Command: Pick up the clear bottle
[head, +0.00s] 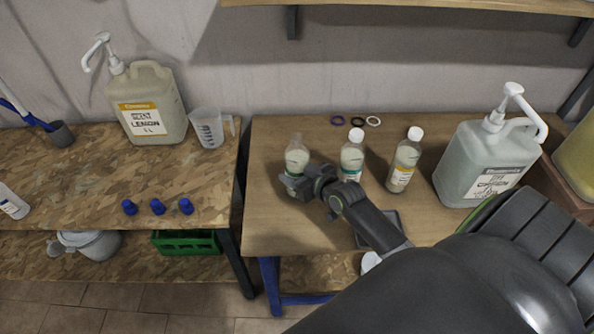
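A small clear bottle (296,153) stands upright on the right-hand table, with pale contents and no white cap on top. My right gripper (293,183) is at the lower front of this bottle. Its arm reaches in from the lower right. The gripper's body hides part of the bottle's base, and I cannot tell whether the fingers are closed on it or only beside it. My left gripper is not in view.
Two white-capped bottles (352,155) (405,160) stand to the right, close to my forearm. A large pump drum (485,160) is farther right. Small rings (357,121) lie behind. The left table holds a lemon drum (147,105), a measuring jug (208,128) and blue caps (157,206).

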